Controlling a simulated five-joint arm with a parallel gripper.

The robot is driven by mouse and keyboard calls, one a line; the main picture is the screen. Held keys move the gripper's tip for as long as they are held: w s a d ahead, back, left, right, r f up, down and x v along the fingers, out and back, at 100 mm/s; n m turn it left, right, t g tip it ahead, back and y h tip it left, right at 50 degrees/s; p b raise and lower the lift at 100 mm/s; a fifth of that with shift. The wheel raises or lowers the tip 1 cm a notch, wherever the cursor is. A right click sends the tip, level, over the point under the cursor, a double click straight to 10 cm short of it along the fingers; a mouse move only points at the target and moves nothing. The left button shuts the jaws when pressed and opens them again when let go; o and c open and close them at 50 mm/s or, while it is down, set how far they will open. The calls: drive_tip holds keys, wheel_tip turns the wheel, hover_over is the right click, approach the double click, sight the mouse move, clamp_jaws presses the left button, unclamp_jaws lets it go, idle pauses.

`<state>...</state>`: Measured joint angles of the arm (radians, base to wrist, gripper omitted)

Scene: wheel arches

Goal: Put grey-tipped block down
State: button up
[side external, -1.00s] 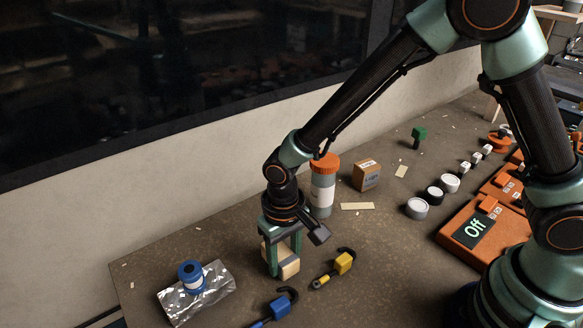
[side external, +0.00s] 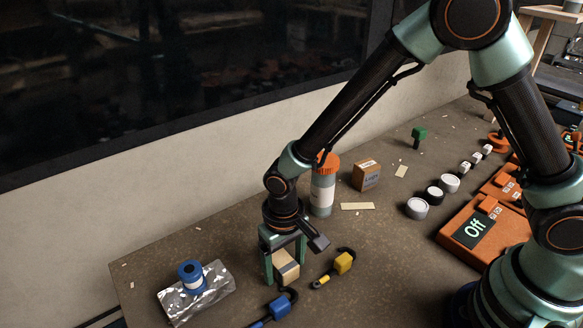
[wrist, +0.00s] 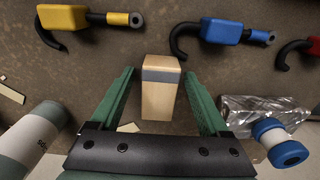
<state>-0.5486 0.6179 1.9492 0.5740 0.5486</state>
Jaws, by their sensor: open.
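The grey-tipped block (side external: 287,271) is a pale wooden block with a grey band near one end. It appears to rest on the table between the fingers of my gripper (side external: 283,262). In the wrist view the block (wrist: 160,98) shows its grey band near the far end, with a clear gap to each green finger. My gripper (wrist: 159,74) is open around the block and not touching it there. In the side view the fingers partly frame the block, and its contact with the table is hard to see.
A yellow hook tool (side external: 343,262) and a blue one (side external: 279,308) lie close to the block. An orange-lidded jar (side external: 323,186) and a small box (side external: 366,175) stand behind.

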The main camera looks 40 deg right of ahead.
sight(285, 262)
wheel_tip(285, 262, up, 12)
drive_tip(key=s+d+r+t, duration=0.2)
drive_tip(key=d+r, duration=0.4)
drive_tip(key=d, duration=0.4)
drive_tip(key=s+d+r+t, duration=0.3)
drive_tip(key=d+r, duration=0.3)
drive_tip(key=d, duration=0.4)
drive_tip(key=shift+d+r+t, duration=0.2)
drive_tip(key=shift+d+t, duration=0.1)
